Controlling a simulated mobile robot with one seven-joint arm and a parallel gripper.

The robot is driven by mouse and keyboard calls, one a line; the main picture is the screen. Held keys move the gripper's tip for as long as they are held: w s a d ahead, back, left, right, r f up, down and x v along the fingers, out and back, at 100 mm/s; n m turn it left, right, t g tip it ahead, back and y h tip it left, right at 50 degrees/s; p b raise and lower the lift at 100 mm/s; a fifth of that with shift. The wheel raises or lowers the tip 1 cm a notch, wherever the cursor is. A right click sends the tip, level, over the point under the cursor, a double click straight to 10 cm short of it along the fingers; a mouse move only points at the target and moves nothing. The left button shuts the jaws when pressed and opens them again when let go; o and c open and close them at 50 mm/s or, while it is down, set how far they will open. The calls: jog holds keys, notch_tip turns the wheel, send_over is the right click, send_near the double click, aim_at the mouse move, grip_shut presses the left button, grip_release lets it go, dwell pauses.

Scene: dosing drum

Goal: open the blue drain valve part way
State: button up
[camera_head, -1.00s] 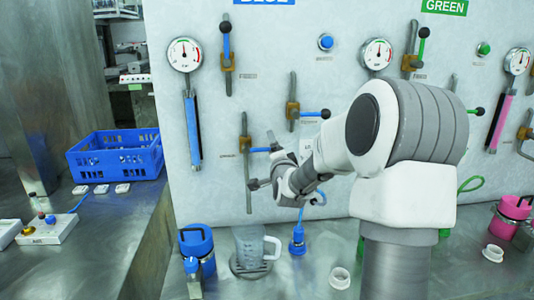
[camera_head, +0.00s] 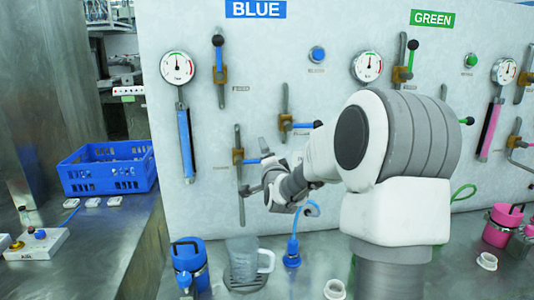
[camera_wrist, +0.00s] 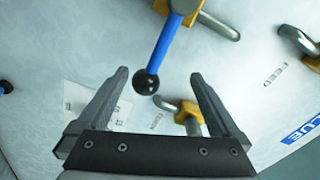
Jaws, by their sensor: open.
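The low blue-handled valve (camera_head: 238,157) is on the panel's left part, above a clear jug. Its label is too small to read. Its blue lever points right in the head view. In the wrist view the lever (camera_wrist: 166,42) ends in a black ball (camera_wrist: 146,82). The ball shows between the two open fingers of my gripper (camera_wrist: 158,82), nearer the left one, with no visible contact. My gripper is also at this lever in the head view (camera_head: 256,168), partly hiding the lever's end.
A second blue-handled valve (camera_head: 285,127) sits close by, up and right; its brass body shows near the right finger (camera_wrist: 190,115). The feed valve (camera_head: 219,74) is higher. Below stand the clear jug (camera_head: 242,262), a blue canister (camera_head: 188,256) and a blue hose fitting (camera_head: 292,252).

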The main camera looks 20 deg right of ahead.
jog(key=shift+a+r, duration=0.2)
jog(key=shift+r, duration=0.95)
jog(key=shift+w+a+r+b, duration=0.15)
jog(key=shift+a+r+b, duration=0.15)
jog(key=shift+r, duration=0.35)
jog(key=shift+w+a+r+b, duration=0.1)
jog(key=shift+a+r+b, duration=0.1)
jog(key=shift+a+r, duration=0.35)
jog(key=shift+r, duration=0.3)
jog(key=shift+w+a+r, duration=0.1)
jog(key=shift+a+r, duration=0.1)
jog(key=shift+r, duration=0.15)
jog(key=shift+f, duration=0.1)
jog(key=shift+d+f+b, duration=0.3)
jog(key=shift+f+b, duration=0.35)
jog(key=shift+b, duration=0.45)
